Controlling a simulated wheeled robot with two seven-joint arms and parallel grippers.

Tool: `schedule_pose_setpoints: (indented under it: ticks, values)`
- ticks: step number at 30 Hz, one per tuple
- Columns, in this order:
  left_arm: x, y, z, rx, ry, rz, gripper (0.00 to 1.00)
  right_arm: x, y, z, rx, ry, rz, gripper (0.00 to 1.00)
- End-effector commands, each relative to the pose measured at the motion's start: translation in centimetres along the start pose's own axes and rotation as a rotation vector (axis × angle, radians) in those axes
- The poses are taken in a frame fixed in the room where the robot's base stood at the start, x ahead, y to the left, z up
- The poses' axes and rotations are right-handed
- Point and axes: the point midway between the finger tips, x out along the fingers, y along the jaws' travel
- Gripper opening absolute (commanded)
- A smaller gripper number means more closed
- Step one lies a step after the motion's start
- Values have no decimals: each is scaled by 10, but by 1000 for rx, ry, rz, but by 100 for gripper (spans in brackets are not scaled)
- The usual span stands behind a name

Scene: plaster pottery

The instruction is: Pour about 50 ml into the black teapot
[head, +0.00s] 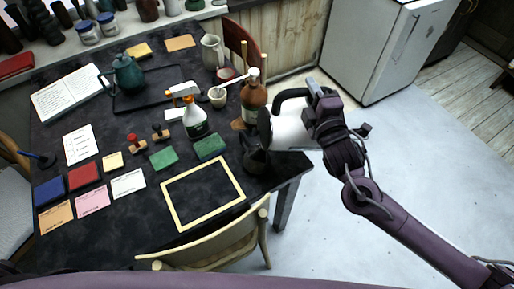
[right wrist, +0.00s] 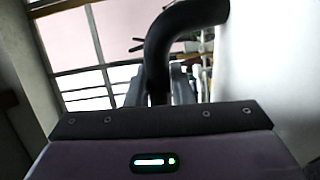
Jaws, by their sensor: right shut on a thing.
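My right gripper (head: 318,97) is shut on the black handle of a white kettle (head: 291,128). The handle (right wrist: 158,50) and the kettle's white side (right wrist: 262,60) fill much of the right wrist view. The kettle appears tilted, with its dark end toward the left, above and beside the black teapot. The black teapot (head: 256,160) stands near the right corner of the dark table. The kettle's spout and any liquid cannot be made out. My left gripper is not in view.
A brown bottle (head: 253,97) stands close behind the black teapot, left of the kettle. A cream frame (head: 203,191) lies left of the teapot on the table (head: 125,215). A teal teapot (head: 128,75) stands on a dark tray farther back. A chair (head: 225,245) is at the front edge.

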Motion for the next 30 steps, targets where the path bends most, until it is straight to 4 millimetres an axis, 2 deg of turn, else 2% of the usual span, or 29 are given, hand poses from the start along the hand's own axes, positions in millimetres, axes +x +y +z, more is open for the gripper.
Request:
schedule_pose_setpoints:
  ticks: [1,17,25,27,30]
  values:
    - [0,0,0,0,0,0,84,1,5,0,1,1,12,0]
    - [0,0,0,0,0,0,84,1,4,0,2,0,11,0]
    - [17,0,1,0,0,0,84,0,-19,46,169,-1,11,0]
    - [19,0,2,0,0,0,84,1,-27,53,225,0,9,0]
    - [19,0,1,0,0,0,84,1,-28,57,260,3,12,0]
